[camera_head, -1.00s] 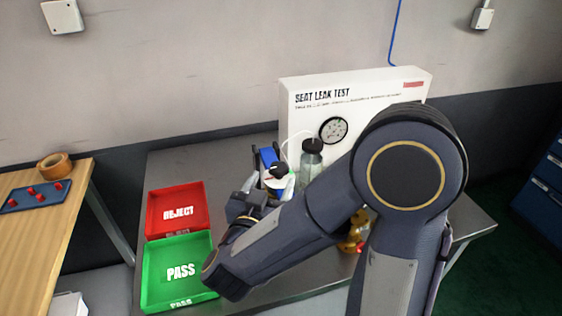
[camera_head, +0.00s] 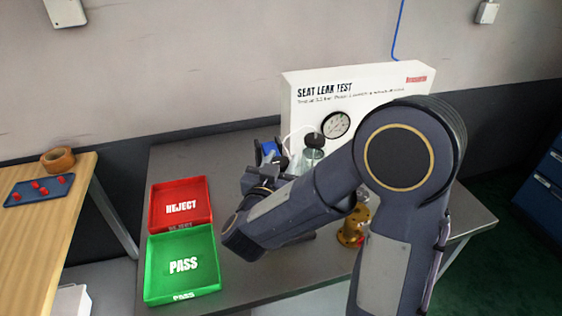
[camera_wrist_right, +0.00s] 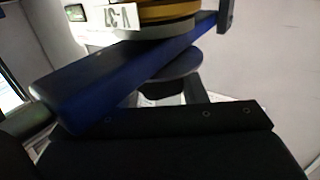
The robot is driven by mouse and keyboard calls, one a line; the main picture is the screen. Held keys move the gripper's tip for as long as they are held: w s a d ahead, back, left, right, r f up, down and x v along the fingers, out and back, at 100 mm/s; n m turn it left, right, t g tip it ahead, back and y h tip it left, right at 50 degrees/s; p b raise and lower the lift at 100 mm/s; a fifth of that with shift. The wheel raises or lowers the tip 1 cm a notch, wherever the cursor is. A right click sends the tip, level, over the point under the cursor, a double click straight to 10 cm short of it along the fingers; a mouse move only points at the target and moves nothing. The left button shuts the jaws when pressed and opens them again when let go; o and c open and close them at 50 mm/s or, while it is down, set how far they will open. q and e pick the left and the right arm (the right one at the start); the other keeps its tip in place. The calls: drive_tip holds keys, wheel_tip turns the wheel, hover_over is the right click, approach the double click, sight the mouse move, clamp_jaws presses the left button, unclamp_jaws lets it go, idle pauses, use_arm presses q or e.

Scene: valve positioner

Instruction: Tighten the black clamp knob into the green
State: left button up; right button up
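My right gripper (camera_head: 262,178) is at the blue clamp frame (camera_head: 266,152) on the grey bench, left of a capped glass bottle (camera_head: 312,158). My own arm hides much of this spot in the head view. A small black round part (camera_head: 281,163), perhaps the clamp knob, shows just above the gripper; its green marking cannot be made out. My left gripper is not in view.
A red REJECT tray (camera_head: 180,222) and green PASS tray (camera_head: 158,290) lie at the bench's left. The white SEAT LEAK TEST panel (camera_head: 375,85) with its gauge (camera_head: 336,125) stands behind. A brass fitting (camera_head: 350,232) is right of my forearm. A wooden table (camera_head: 40,225) is far left.

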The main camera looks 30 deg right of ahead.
drive_tip(key=shift+c, duration=0.8)
